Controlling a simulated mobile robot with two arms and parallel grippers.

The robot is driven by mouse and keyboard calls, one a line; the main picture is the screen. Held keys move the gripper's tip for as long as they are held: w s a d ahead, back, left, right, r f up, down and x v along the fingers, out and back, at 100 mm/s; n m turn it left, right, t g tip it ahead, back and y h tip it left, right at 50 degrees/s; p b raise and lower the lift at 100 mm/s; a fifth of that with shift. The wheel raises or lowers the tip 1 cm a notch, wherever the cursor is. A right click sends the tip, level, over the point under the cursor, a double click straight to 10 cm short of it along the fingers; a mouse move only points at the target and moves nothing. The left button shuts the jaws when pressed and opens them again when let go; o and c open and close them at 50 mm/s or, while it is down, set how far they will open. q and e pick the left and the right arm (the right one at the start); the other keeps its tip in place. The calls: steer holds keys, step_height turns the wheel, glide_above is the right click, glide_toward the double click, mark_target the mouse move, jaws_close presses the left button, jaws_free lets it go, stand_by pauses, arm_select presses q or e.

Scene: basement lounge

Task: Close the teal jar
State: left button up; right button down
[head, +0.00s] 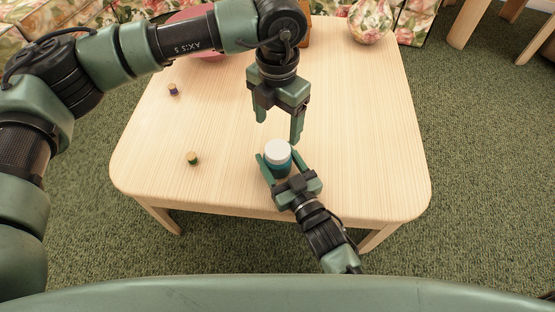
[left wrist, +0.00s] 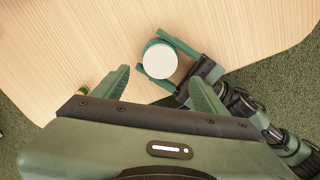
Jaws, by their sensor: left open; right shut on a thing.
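The teal jar (head: 281,167) stands upright near the front edge of the light wooden table, with a white lid (head: 277,150) on its top. Whether the lid is screwed tight cannot be told. My right gripper (head: 275,165) is shut on the jar, with a finger on either side of its body. My left gripper (head: 279,129) is open and empty, above and slightly behind the jar, fingers pointing down. In the left wrist view the white lid (left wrist: 160,61) shows beyond and between the open fingers, with a little of the teal jar (left wrist: 153,43) around it.
The wooden table (head: 352,110) has free room on the right. Two small cylinders, one purple-topped (head: 173,89) and one green (head: 192,158), stand on the left. A pink round thing (head: 190,14) and a floral vase (head: 370,20) are at the back.

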mark_target(277, 149)
stand_by(0.3)
arm_select(q)
steer(key=shift+f, duration=4.05)
steer(key=c, duration=1.5)
steer(key=m, duration=0.3)
steer(key=shift+m, duration=0.3)
steer(key=m, duration=0.4)
steer(key=o, duration=1.5)
steer(key=shift+o, duration=0.2)
